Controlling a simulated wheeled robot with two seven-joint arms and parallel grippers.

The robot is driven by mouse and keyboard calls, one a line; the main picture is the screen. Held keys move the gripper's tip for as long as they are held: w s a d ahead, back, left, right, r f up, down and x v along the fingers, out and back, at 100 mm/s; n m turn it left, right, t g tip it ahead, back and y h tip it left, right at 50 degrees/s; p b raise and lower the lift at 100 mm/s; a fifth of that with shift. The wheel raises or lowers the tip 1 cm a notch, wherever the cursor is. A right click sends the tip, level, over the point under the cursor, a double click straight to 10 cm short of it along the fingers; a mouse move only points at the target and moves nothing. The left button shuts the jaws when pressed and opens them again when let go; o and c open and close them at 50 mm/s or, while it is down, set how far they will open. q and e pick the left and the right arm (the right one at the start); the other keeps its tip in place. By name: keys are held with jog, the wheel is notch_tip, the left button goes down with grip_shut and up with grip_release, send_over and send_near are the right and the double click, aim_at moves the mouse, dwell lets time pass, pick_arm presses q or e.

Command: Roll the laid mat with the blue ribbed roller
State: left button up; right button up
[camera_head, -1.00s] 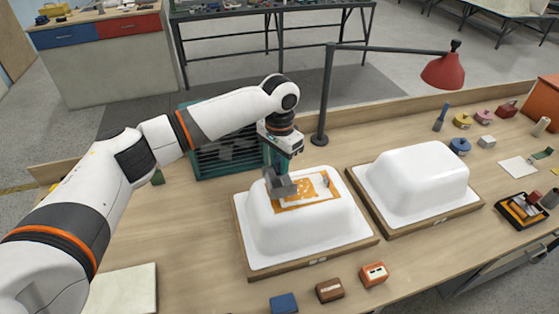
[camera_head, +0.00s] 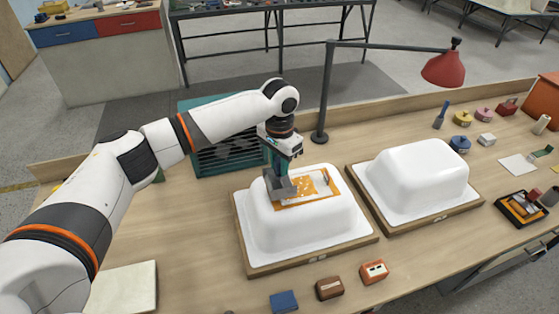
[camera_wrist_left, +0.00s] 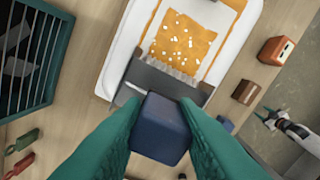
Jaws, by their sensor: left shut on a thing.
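The laid mat is an orange sheet with pale flecks (camera_head: 318,187), on the flat top of the left white tub shell (camera_head: 310,232); it also shows in the wrist view (camera_wrist_left: 185,42). My left gripper (camera_head: 276,172) is shut on the dark blue handle (camera_wrist_left: 162,128) of a tool with a wide grey head (camera_head: 281,188), which I take for the roller. The grey head is at the mat's left end and hides part of it; I cannot tell whether it touches. My right gripper (camera_wrist_left: 272,117) shows small in the wrist view, apparently open and empty, beyond the bench edge.
A second white shell (camera_head: 415,175) stands to the right on its wooden base. A red lamp (camera_head: 443,68) rises behind. A teal crate (camera_head: 225,155) stands behind my left arm. Blue (camera_head: 284,302), brown (camera_head: 330,288) and orange (camera_head: 374,272) blocks line the front.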

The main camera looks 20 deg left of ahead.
pick_arm(q)
jog(key=shift+f, duration=1.05)
jog(key=shift+p, duration=0.55)
dwell(1.7)
